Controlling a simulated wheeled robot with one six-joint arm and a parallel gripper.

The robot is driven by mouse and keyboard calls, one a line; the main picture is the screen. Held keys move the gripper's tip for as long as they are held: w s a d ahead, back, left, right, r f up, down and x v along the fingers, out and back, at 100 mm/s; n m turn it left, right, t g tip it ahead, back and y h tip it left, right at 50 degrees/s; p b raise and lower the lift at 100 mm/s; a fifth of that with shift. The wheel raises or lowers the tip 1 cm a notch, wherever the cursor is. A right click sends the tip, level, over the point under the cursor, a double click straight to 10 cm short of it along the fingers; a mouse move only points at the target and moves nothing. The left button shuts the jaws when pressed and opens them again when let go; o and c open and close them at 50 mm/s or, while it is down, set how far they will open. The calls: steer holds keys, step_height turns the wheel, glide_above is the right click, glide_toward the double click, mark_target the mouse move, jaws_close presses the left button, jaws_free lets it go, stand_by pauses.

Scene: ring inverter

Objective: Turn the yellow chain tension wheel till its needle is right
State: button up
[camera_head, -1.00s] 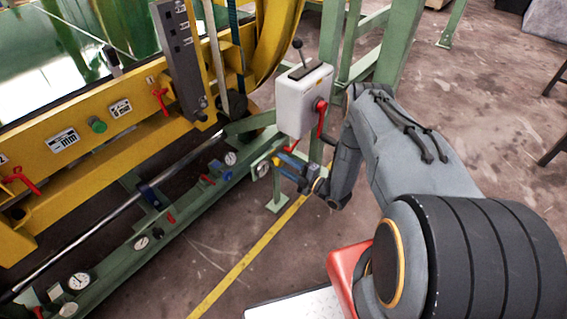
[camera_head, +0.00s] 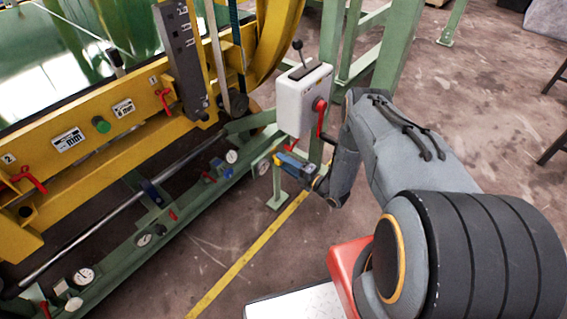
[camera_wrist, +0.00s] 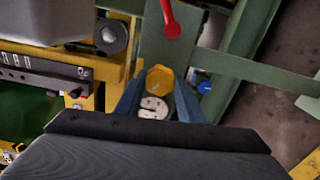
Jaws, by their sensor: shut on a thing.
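The yellow wheel (camera_wrist: 160,79) is a small faceted knob, seen nearly end-on in the wrist view. My gripper (camera_wrist: 159,86) is shut on it, with one blue finger on each side. A round white dial (camera_wrist: 153,107) with dark marks sits just below the wheel, between the fingers. Its needle is too small to read, and my wrist hides what lies lower. In the head view my gripper (camera_head: 283,158) is at the end of the green beam, below the white box. The wheel is hard to make out there. A pale gauge (camera_head: 263,167) shows just left of the fingers.
A white box (camera_head: 303,98) with a red-handled crank (camera_head: 320,116) stands close above my gripper. The green beam (camera_head: 190,208) carries several other gauges and red levers. A yellow machine frame (camera_head: 120,125) stands at left.

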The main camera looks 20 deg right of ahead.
steer(key=o, duration=1.1)
steer(key=shift+s, duration=0.1)
steer(key=shift+v, duration=3.85)
